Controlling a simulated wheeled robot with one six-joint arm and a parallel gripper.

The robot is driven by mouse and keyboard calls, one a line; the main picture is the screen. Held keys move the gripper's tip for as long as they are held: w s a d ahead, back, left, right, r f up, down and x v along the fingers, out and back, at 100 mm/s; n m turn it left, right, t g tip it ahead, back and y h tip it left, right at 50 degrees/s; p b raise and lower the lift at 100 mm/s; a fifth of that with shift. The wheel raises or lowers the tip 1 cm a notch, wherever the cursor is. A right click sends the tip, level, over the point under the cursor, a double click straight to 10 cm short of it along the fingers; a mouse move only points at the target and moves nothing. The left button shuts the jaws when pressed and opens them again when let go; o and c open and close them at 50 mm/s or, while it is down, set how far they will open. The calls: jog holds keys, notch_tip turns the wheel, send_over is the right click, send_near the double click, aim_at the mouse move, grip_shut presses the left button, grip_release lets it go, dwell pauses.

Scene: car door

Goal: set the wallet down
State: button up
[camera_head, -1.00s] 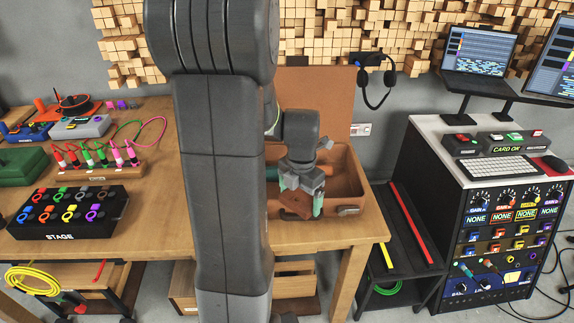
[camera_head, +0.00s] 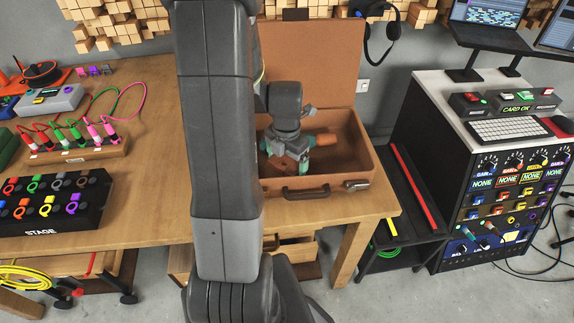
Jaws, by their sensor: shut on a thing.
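My gripper (camera_head: 286,156), with teal fingertips, is inside the open brown case (camera_head: 350,168) on the wooden table. It points down and is shut on the brown wallet (camera_head: 283,163), which shows only partly below the fingers. The wallet's colour is close to that of the case, and I cannot tell whether it touches the case floor. The case lid (camera_head: 312,60) stands raised at the back.
The case's front wall has a dark handle (camera_head: 306,193). The wooden table (camera_head: 150,190) holds a black STAGE box (camera_head: 50,210) and a row of coloured plugs (camera_head: 80,150) at left. A black shelf (camera_head: 410,215) and an equipment rack (camera_head: 500,200) stand at right. My arm hides the middle.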

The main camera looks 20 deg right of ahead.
aim_at(287, 162)
jog(key=shift+f, duration=1.2)
jog(key=shift+f, duration=0.25)
jog(key=o, duration=0.8)
jog(key=shift+r, duration=0.1)
jog(key=shift+c, duration=0.2)
jog(key=shift+r, duration=0.1)
notch_tip(287, 162, up, 12)
jog(key=shift+p, duration=0.45)
